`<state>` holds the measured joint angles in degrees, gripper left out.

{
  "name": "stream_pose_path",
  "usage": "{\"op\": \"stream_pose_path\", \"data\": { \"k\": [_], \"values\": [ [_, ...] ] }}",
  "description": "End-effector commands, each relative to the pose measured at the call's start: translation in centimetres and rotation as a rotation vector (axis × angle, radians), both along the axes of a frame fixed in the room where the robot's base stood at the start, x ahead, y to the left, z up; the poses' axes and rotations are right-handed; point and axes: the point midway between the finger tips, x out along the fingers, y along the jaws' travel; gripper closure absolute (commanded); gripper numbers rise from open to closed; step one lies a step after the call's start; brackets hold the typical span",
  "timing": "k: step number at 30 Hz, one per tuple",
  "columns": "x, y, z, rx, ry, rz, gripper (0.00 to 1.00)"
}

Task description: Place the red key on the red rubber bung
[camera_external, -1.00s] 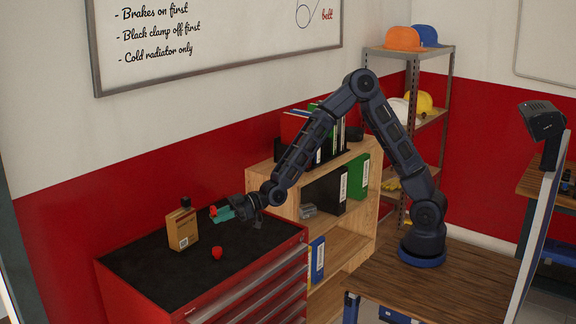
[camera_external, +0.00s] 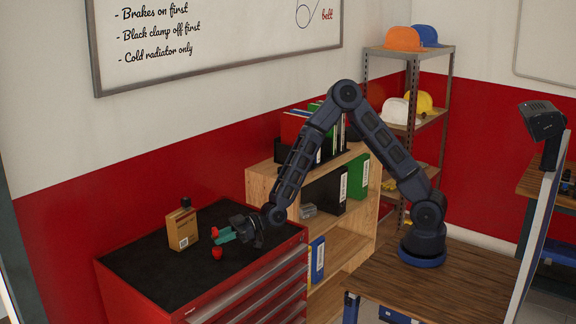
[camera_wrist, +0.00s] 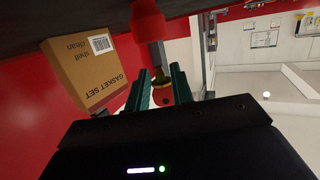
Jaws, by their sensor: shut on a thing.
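The red key (camera_external: 214,232) shows as a small red piece at the tips of my teal gripper fingers (camera_external: 222,237), which are shut on it. The red rubber bung (camera_external: 217,253) stands on the black top of the cabinet, just below the key in the external view. A small gap seems to separate them there; whether they touch is not clear. I cannot tell whether that red shape is key or bung.
A brown gasket set box (camera_external: 182,229) with a dark object on top stands just left of the gripper. It is also close in the wrist view (camera_wrist: 85,70). The front of the red cabinet's black top (camera_external: 160,280) is clear. A wooden shelf (camera_external: 262,178) stands to the right.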

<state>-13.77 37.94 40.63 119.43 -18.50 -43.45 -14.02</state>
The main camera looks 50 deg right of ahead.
Motion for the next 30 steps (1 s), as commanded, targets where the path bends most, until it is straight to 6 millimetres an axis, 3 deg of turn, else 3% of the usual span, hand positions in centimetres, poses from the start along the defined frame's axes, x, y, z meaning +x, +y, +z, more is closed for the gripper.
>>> {"op": "stream_pose_path", "data": {
  "k": [17,18,21,30],
  "values": [
    [-0.1,-0.1,-1.6,-0.006,0.005,0.001,1.0],
    [-0.1,-0.1,-1.7,-0.006,0.006,0.0,0.75],
    [-0.1,-0.1,-1.8,-0.008,0.008,0.001,0.55],
    [-0.2,-0.2,-1.9,-0.011,0.009,0.001,0.55]
  ]
}}
